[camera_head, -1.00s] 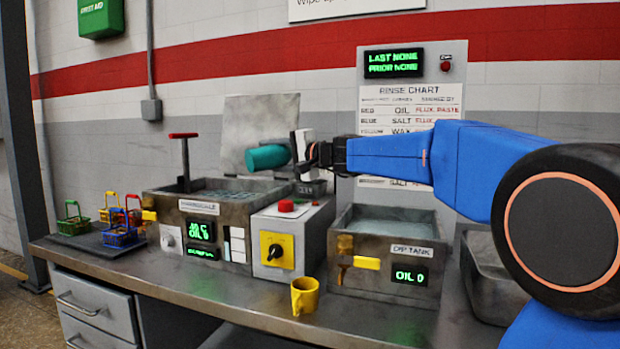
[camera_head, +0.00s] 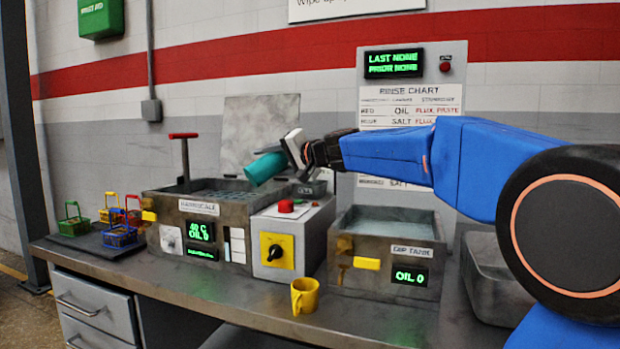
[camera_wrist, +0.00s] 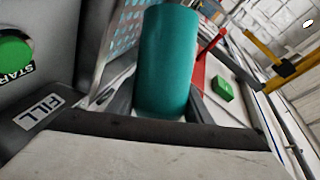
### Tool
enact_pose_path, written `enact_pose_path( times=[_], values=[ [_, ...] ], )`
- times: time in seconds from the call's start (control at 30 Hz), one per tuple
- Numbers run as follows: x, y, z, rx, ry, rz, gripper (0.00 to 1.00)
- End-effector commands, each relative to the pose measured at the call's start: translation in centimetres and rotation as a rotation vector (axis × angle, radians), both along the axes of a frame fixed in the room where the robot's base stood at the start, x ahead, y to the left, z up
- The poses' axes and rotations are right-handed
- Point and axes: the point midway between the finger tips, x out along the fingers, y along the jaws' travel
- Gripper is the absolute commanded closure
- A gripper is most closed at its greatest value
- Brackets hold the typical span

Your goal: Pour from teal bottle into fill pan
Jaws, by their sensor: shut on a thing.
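The teal bottle (camera_head: 264,168) is held in my gripper (camera_head: 293,152), which is shut on it. The bottle is tilted, its left end lower, above the gap between the ultrasonic-style tank and the control box. In the wrist view the teal bottle (camera_wrist: 165,60) fills the middle, between the dark fingers of my gripper (camera_wrist: 160,105). The fill pan (camera_head: 314,186) seems to be the small dark pan on top of the control box, below and right of the bottle. I see no liquid flowing.
The left tank (camera_head: 205,225) has an open lid behind it and a red-handled lever (camera_head: 184,150). A yellow mug (camera_head: 304,296) stands at the bench's front edge. The dip tank (camera_head: 385,255) is to the right. Several coloured baskets (camera_head: 120,236) stand at the left.

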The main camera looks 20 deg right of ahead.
Motion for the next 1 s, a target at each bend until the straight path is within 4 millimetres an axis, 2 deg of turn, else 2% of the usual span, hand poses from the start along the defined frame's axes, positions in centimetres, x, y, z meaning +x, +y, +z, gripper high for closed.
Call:
enact_pose_path(
  times=[0.3,1.0],
  values=[
    [0.10,-0.36,0.58,-0.085,-0.028,-0.001,0.81],
    [0.09,-0.36,0.59,-0.083,-0.027,0.000,0.81]
  ],
)
